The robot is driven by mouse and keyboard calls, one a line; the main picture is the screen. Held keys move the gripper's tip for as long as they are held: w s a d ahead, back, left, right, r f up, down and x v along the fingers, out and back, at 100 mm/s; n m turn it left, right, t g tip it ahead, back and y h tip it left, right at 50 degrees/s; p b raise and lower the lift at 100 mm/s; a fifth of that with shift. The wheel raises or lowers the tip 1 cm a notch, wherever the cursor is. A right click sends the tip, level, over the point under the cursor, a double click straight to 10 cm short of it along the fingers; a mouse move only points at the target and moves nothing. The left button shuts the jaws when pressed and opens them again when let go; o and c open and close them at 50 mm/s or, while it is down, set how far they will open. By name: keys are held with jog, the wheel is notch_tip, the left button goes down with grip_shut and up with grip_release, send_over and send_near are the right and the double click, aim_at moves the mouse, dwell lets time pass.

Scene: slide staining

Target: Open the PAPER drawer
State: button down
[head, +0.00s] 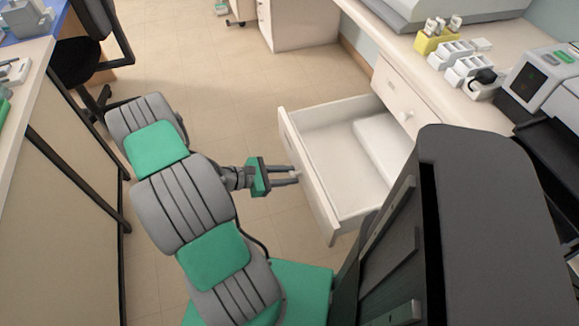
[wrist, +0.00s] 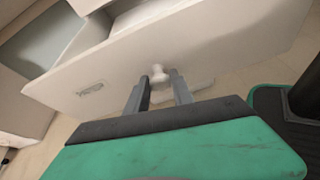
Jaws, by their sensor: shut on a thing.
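The open drawer (head: 312,187) is pulled well out from under the right-hand bench in the head view. A white block or stack, perhaps paper, lies inside it at the back. In the wrist view the drawer front (wrist: 120,80) carries a small label (wrist: 90,88), too blurred to read. A round white knob (wrist: 158,73) sits on that front between my fingertips. My gripper (head: 297,176) is shut on the knob, seen also in the wrist view (wrist: 160,84). The fingers hide part of the knob.
Another closed drawer with a knob (head: 407,115) is in the bench beyond. The bench top holds white racks (head: 465,65), a yellow holder (head: 432,42) and a grey device (head: 540,80). A black chair (head: 80,60) stands at the left. The floor between is clear.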

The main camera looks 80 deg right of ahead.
jog(key=shift+w+a, duration=0.2)
jog(key=shift+w, duration=0.1)
jog(key=c, duration=1.1)
grip_release()
jog(key=v, duration=0.7)
jog(key=shift+w+a+p, duration=0.2)
jog(key=shift+w+p, duration=0.15)
jog(key=shift+r, duration=0.1)
